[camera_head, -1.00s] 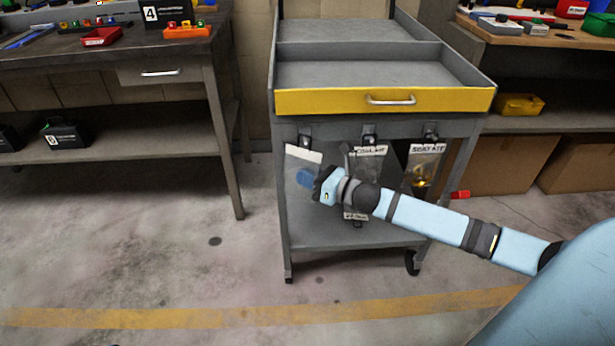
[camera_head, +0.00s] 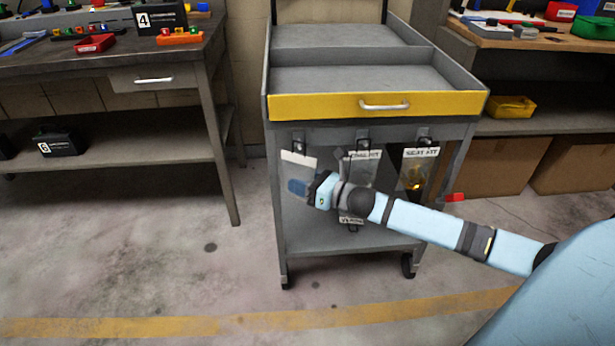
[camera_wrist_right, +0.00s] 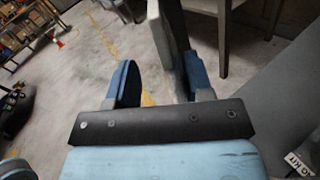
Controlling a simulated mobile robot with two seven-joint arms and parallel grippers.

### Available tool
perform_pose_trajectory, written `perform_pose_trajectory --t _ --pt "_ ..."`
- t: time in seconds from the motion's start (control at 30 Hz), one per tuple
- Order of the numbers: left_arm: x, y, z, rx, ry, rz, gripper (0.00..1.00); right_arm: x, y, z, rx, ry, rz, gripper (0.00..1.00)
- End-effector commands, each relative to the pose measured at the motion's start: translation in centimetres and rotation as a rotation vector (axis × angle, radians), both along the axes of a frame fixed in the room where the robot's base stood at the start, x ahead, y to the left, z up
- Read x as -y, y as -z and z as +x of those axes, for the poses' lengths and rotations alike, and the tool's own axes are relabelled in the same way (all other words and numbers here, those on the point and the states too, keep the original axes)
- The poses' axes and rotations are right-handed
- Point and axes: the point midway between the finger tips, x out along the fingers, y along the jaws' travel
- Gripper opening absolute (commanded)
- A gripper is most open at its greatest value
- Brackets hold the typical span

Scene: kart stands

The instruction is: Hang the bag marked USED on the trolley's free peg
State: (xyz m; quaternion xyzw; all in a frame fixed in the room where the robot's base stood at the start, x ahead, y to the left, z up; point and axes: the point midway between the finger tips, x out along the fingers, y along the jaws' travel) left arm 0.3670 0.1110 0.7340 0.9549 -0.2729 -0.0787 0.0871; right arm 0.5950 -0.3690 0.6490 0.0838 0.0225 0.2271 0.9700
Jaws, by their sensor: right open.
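A clear bag with a white label (camera_head: 298,158) hangs from a dark clip at the left peg under the trolley's (camera_head: 284,232) yellow drawer. Its label is too small to read, so I cannot tell if it says USED. My right gripper (camera_head: 298,188) is at this bag's lower part, and its blue fingers partly cover it. In the right wrist view the fingers (camera_wrist_right: 160,85) stand apart, with a pale and dark upright thing between or beyond them. I cannot tell whether they touch the bag. My left gripper is out of view.
A middle bag (camera_head: 363,157) and a bag labelled SEAT KIT (camera_head: 420,155) hang to the right; my arm partly hides the middle one. Another label (camera_head: 352,220) shows below my wrist. A workbench (camera_head: 215,130) stands left of the trolley. The floor in front is clear.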

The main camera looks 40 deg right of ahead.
Motion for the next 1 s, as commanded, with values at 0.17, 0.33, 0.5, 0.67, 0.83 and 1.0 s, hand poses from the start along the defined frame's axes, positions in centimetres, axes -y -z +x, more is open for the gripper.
perform_pose_trajectory --t 0.17,0.33,0.5,0.67,0.83,1.0 --pt "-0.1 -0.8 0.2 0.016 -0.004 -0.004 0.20 0.5 0.0 -1.1 -0.002 0.000 0.000 0.47" --pt "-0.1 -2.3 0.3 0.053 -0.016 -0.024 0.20 1.8 -0.1 -3.7 -0.004 0.000 0.000 0.47" --pt "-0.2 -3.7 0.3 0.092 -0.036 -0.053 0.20 3.2 -0.1 -6.6 -0.005 0.001 0.001 0.47" --pt "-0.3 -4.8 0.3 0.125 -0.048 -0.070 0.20 4.5 -0.2 -9.2 -0.003 0.000 0.000 0.47" --pt "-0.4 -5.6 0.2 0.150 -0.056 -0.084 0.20 5.5 -0.2 -11.3 -0.002 0.001 0.001 0.47" --pt "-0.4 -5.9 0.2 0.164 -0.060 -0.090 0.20 6.0 -0.1 -12.2 0.000 0.000 0.001 0.47"
